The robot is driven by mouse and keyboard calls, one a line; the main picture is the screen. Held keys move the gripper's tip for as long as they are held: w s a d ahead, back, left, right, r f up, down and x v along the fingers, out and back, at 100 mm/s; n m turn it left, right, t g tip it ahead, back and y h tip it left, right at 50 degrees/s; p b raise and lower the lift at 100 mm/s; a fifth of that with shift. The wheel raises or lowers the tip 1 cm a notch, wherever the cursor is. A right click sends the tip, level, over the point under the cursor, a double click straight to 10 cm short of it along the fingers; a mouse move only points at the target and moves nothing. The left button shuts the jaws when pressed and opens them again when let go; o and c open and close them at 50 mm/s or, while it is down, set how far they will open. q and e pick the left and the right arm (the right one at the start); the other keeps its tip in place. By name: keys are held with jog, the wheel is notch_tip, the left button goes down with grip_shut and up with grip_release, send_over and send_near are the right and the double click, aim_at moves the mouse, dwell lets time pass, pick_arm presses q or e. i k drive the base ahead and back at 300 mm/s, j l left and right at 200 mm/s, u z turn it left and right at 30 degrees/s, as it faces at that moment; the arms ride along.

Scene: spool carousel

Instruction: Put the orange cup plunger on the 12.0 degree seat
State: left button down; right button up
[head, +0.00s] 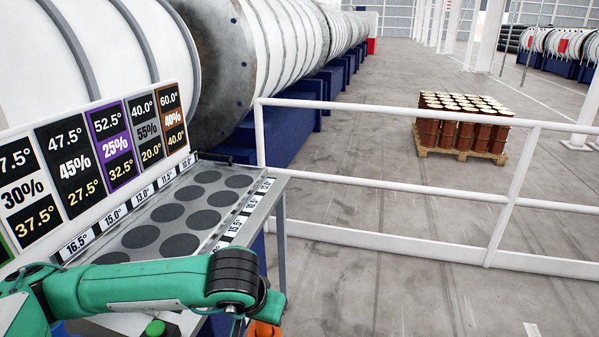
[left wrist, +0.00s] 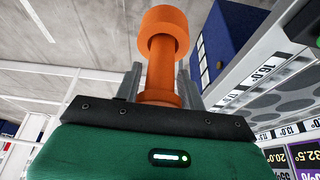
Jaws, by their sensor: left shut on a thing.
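The orange cup plunger (left wrist: 164,50) is held between the two grey fingers of my left gripper (left wrist: 160,78), with its round cup end beyond the fingertips. In the head view only a bit of orange (head: 263,328) shows at the bottom edge, below my green left arm. The seat panel (head: 222,222) has two rows of dark round seats with angle labels along both sides. The plunger is off to the side of the panel, apart from it. My right gripper is out of view.
A sign board (head: 95,165) with percentages and angles stands behind the panel's left side. A white railing (head: 400,190) runs to the right of the panel. A green button (head: 155,328) is near the bottom. A pallet of drums (head: 462,128) stands far off.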

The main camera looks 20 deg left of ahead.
aim_at(238, 181)
jog(key=i+l, duration=0.1)
jog(key=i, duration=1.3)
jog(key=i+l+u, duration=0.1)
jog(key=i+u, duration=0.3)
jog(key=i+l+u, duration=0.25)
jog(key=i+u, duration=0.15)
jog(key=i, duration=0.15)
jog(key=i+l+u, duration=0.35)
jog(key=i, duration=0.05)
